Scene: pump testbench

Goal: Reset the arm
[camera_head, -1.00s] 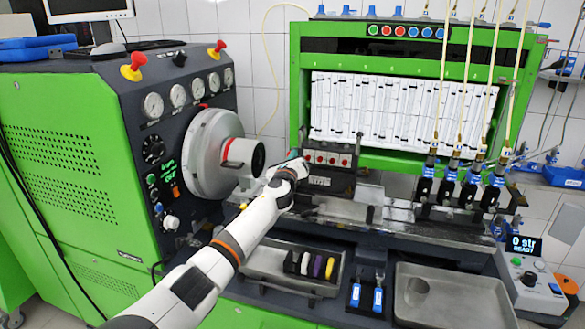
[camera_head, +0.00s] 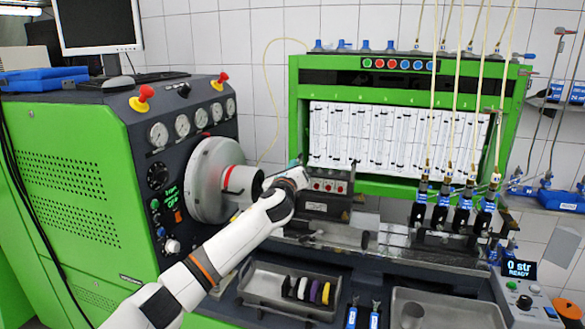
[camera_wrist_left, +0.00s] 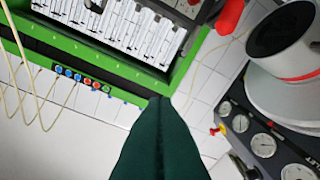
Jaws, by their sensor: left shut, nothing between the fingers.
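My left arm is white with dark and orange bands and reaches in from the lower left in the head view. Its gripper (camera_head: 298,168) is held in front of the bench, between the grey chuck (camera_head: 217,180) and the block with red buttons (camera_head: 327,186). The fingertips are small and hard to make out there. In the left wrist view the dark green fingers (camera_wrist_left: 160,130) lie together, with nothing between them. The right gripper is not in view.
The green cabinet (camera_head: 65,190) with gauges stands at left. The green frame with white scale tubes (camera_head: 395,140) stands behind. Several injectors with hoses (camera_head: 440,208) stand at right.

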